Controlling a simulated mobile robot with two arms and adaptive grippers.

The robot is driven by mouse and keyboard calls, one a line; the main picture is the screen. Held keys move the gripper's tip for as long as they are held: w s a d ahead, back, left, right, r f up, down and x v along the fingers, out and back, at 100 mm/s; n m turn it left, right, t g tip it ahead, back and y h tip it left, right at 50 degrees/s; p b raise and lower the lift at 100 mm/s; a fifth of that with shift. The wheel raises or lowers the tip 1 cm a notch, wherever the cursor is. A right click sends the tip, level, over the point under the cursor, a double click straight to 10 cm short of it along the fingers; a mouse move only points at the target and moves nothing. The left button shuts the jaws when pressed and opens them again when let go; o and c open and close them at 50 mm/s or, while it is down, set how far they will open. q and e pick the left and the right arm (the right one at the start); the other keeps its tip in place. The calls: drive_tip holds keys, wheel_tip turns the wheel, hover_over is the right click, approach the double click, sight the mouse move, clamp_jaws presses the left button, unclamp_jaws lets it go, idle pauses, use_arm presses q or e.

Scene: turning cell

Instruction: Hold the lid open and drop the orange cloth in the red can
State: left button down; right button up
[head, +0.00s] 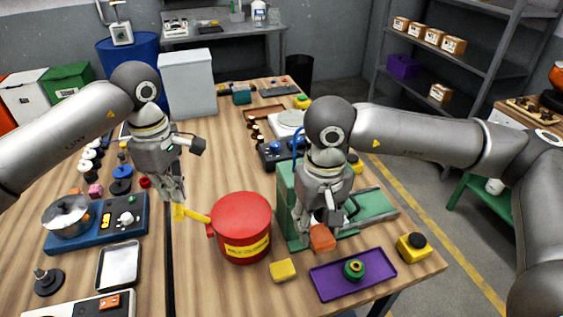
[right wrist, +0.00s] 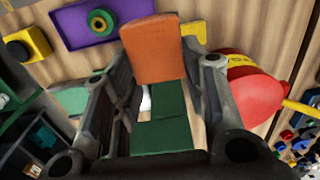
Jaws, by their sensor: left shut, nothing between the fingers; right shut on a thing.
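The red can (head: 243,240) stands on the wooden bench with its red lid (head: 240,212) down on top. A yellow lever (head: 192,215) sticks out from its left side, and a yellow label is on its front. My left gripper (head: 178,198) is shut and empty, just above the lever's outer end; I cannot tell whether it touches it. My right gripper (head: 322,222) is shut on the orange cloth (head: 321,238), right of the can and above the bench. The cloth (right wrist: 152,50) shows between the fingertips in the right wrist view, with the can (right wrist: 248,88) to the right.
A purple tray (head: 325,287) with a green and yellow round part lies at the front right. A yellow block (head: 283,270) lies in front of the can. A green machine (head: 287,205) stands behind my right gripper. A blue fixture with a pot (head: 68,215) is at left.

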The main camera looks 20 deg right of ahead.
use_arm(q)
drive_tip(key=shift+a, duration=0.1)
use_arm(e)
drive_tip(key=w+a+f+n, duration=0.1)
drive_tip(key=a+f+n, duration=0.1)
drive_tip(key=a+n, duration=0.6)
drive_tip(key=a, duration=0.3)
drive_tip(key=shift+a+n, duration=0.35)
drive_tip(key=shift+n, duration=0.05)
